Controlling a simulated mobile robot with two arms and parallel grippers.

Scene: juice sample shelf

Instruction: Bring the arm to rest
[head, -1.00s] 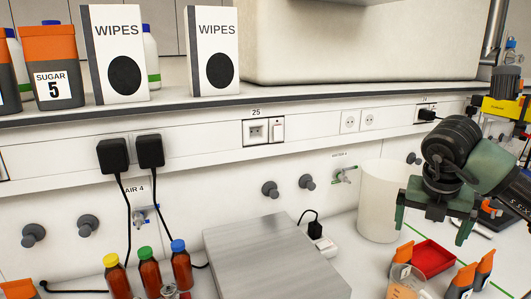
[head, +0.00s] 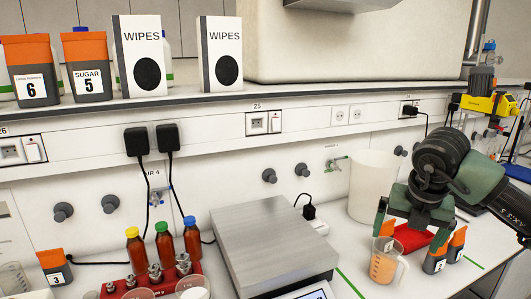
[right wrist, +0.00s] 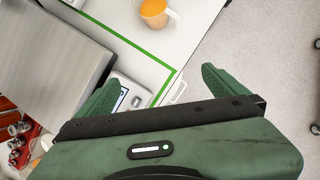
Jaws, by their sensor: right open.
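My right gripper (head: 408,238) is dark green and black. It hangs over the right part of the bench with its fingers pointing down, apart and empty. In the right wrist view the gripper (right wrist: 160,86) shows its two green fingers spread wide with nothing between them. In the head view it partly covers a red tray (head: 410,236) and is above a clear beaker of orange liquid (head: 384,265). The beaker also shows at the top of the right wrist view (right wrist: 154,8). My left gripper is not in view.
A grey metal box (head: 270,245) stands mid-bench, left of a white cylindrical container (head: 370,180). Small bottles stand in a red rack (head: 172,276) at the left. Orange-lidded jars (head: 437,258) stand near the beaker. A shelf (head: 200,98) holds wipes boxes and jars.

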